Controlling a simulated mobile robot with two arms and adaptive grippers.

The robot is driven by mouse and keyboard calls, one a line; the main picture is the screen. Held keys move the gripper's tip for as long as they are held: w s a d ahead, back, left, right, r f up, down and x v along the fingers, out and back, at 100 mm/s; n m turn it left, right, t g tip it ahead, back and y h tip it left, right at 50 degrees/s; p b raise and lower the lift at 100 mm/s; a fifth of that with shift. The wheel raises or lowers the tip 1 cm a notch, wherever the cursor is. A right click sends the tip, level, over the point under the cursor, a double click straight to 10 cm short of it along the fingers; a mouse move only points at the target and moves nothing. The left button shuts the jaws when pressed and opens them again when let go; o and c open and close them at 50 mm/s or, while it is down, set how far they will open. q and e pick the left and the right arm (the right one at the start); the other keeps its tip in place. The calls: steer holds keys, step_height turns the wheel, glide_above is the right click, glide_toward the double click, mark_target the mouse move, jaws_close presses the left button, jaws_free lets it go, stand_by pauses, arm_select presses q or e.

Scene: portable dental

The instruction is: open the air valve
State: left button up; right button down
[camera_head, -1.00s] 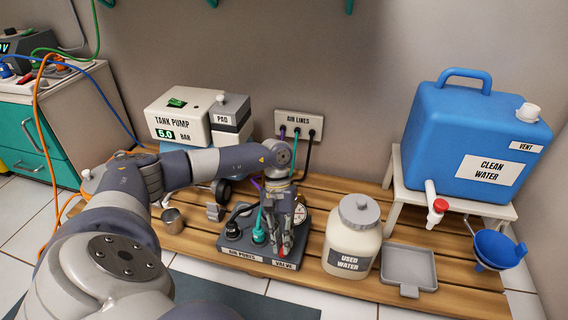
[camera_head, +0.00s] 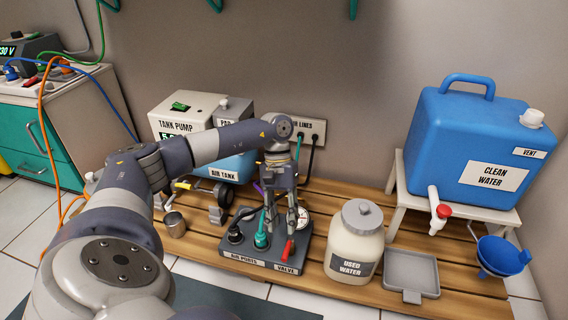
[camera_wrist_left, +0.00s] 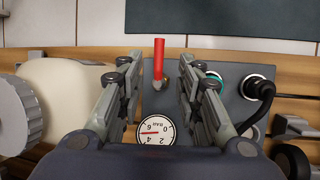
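The air valve's red handle (camera_head: 288,250) stands at the right front of the dark block labelled AIR PORTS and VALVE (camera_head: 232,254). In the left wrist view the red handle (camera_wrist_left: 158,58) shows between and beyond the fingers and points to the top of the picture, toward the block's front. My left gripper (camera_head: 281,226) is open and empty, just above and behind the handle, apart from it. In the left wrist view its fingers (camera_wrist_left: 156,90) lie to either side. A round gauge (camera_wrist_left: 156,131) sits behind the valve. My right gripper is not in view.
Plugs with a black and a teal hose (camera_head: 261,240) stand close left of the valve. The USED WATER jar (camera_head: 355,240) is close right, with a grey tray (camera_head: 410,271) beyond. The tank pump (camera_head: 181,112) and air lines plate (camera_head: 318,128) are behind.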

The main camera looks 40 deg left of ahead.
arm_select(q)
steer(key=shift+v, duration=2.3)
